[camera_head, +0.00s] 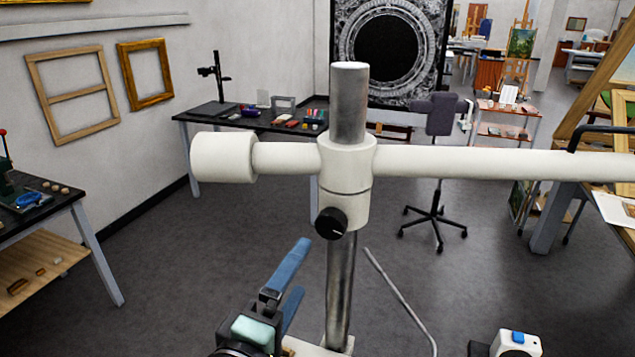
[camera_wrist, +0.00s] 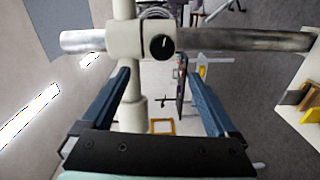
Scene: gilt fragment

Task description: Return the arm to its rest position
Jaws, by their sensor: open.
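My gripper (camera_head: 297,268) is at the bottom of the head view, left of the steel post (camera_head: 348,100) of a stand. Its two blue fingers are spread apart and nothing shows held between them. In the wrist view the open fingers (camera_wrist: 155,68) point toward the stand's white clamp (camera_wrist: 128,40) with its black knob. The white bar (camera_wrist: 131,115) passes close beside the left finger; I cannot tell whether they touch. Most of my arm is out of view.
The stand's white boom (camera_head: 480,163) crosses the head view to the right. A thin bent grey rod (camera_head: 400,300) rises right of the post. A black-topped table (camera_head: 190,117) stands behind, another bench (camera_head: 40,212) at left. An office chair (camera_head: 436,215) stands behind the boom. Grey floor between is clear.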

